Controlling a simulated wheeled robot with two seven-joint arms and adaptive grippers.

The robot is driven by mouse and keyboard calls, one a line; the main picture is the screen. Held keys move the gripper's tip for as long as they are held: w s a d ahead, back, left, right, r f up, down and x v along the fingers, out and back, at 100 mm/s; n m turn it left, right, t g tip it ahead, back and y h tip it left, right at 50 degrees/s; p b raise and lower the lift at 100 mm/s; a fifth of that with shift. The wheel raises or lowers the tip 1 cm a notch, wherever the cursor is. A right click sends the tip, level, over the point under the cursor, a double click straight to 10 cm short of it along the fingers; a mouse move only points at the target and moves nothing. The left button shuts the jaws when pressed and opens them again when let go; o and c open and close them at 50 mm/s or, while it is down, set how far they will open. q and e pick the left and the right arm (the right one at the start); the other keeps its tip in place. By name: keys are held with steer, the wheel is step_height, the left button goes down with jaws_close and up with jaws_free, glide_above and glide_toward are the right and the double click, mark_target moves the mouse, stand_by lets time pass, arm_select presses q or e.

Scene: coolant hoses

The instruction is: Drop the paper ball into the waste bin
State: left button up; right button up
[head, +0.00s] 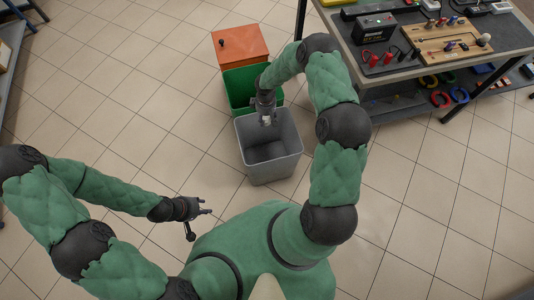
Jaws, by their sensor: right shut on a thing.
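My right gripper (266,117) points down over the back part of the open grey bin (270,173). It is shut on a small whitish thing, the paper ball (267,121), mostly hidden between the fingers. The grey bin stands on the floor and its visible inside looks empty. My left gripper (199,218) is to the left of and nearer than the grey bin, away from it, with its fingers spread and nothing between them.
A green bin (237,84) stands just behind the grey one, and an orange-red lidded box (240,48) behind that. A workbench (400,76) with a battery, clamps and a wooden board is at the upper right. Tiled floor (130,120) to the left is clear.

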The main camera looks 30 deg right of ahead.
step_height(320, 180, down, 10)
steer(key=w+d+n+b, duration=0.1)
steer(key=d+b, duration=0.2)
steer(key=b, duration=0.1)
steer(key=shift+w, duration=0.15)
steer(key=shift+r, duration=0.1)
steer(key=o, duration=0.8)
step_height(320, 180, up, 12)
steer(key=shift+a, duration=0.1)
stand_by(0.6)
